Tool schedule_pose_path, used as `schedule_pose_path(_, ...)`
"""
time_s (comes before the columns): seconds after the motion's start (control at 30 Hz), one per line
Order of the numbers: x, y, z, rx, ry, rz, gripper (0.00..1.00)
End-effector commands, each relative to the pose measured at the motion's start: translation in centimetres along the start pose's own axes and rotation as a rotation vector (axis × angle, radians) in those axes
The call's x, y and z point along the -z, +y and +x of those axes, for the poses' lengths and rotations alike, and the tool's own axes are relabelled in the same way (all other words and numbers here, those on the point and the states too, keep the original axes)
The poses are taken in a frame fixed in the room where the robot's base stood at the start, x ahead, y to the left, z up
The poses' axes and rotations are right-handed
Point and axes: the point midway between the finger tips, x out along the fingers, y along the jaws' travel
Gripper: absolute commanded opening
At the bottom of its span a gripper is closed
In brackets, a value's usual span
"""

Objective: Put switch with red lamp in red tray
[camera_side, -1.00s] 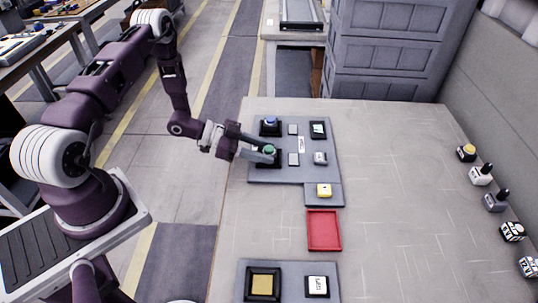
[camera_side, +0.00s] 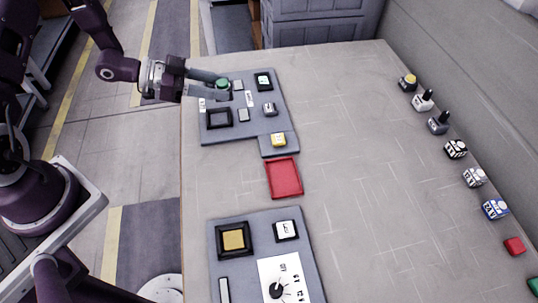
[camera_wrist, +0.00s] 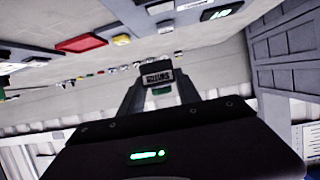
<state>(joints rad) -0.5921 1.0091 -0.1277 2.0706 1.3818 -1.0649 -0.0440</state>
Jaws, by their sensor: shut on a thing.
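The red tray (camera_side: 283,178) lies empty on the table, below the upper grey panel (camera_side: 275,115). It also shows at the upper left of the wrist view (camera_wrist: 80,44). My gripper (camera_side: 220,83) is shut on a switch with a green round top (camera_side: 223,85), above the panel's upper left corner. In the wrist view, a dark block with a lettered pale label (camera_wrist: 158,78) sits between my fingertips. A small red block (camera_side: 514,246) stands at the table's right edge. I cannot make out a switch with a red lamp for certain.
The panel has an empty-looking black square frame (camera_side: 219,118), a yellow-topped switch (camera_side: 279,140) and other small parts. A lower panel (camera_side: 268,222) has more switches and a dial. Several switches line the right edge. The table's middle is clear.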

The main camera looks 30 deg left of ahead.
Motion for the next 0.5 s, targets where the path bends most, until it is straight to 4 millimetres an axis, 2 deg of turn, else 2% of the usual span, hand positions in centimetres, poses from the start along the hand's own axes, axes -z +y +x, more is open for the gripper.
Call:
schedule_pose_path(0.17,2.1,6.2,5.4,-0.121,0.008,0.049,0.00)
schedule_pose_path(0.3,3.4,12.3,9.0,-0.225,0.006,0.090,0.00)
schedule_pose_path(0.4,3.8,15.8,10.4,-0.281,0.001,0.112,0.00)
schedule_pose_path(0.5,4.0,17.7,11.1,-0.311,-0.003,0.123,0.00)
